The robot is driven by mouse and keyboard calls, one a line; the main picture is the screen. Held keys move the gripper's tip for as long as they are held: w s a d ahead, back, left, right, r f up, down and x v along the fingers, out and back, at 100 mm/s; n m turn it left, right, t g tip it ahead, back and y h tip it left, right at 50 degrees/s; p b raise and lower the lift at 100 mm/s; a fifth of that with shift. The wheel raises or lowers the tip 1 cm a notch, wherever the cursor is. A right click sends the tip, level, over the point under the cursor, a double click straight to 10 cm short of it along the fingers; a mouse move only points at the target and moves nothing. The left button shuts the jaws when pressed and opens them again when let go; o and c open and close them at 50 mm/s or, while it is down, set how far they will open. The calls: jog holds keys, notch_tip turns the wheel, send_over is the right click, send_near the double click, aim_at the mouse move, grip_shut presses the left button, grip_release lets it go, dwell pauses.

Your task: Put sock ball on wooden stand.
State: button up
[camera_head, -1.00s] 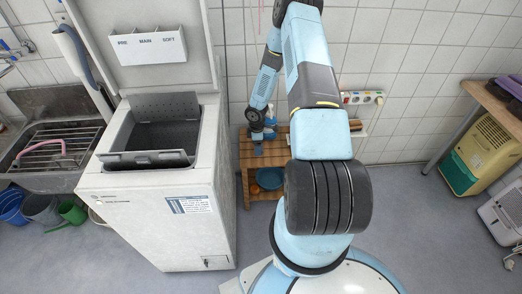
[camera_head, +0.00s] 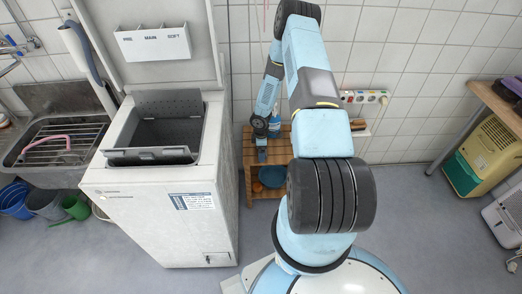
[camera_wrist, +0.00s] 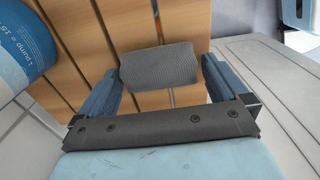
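The sock ball (camera_wrist: 158,68) is a grey, ribbed roll. In the wrist view it lies between my fingertips, over the slats of the wooden stand (camera_wrist: 75,78). My gripper (camera_wrist: 160,72) is open around it, one finger close on each side, with a narrow gap at the right finger. Whether the left finger touches it is unclear. In the head view my gripper (camera_head: 262,150) points down at the top of the wooden stand (camera_head: 278,150), beside the washer. The sock ball cannot be made out there.
A blue and white container (camera_wrist: 22,40) stands close to my left finger in the wrist view. The open top-loading washer (camera_head: 165,215) stands left of the stand. A blue bowl (camera_head: 271,177) sits on the stand's lower shelf. A power strip (camera_head: 364,97) is on the wall.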

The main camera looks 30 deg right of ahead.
notch_tip(320, 180, up, 12)
dwell(0.7)
dwell(1.4)
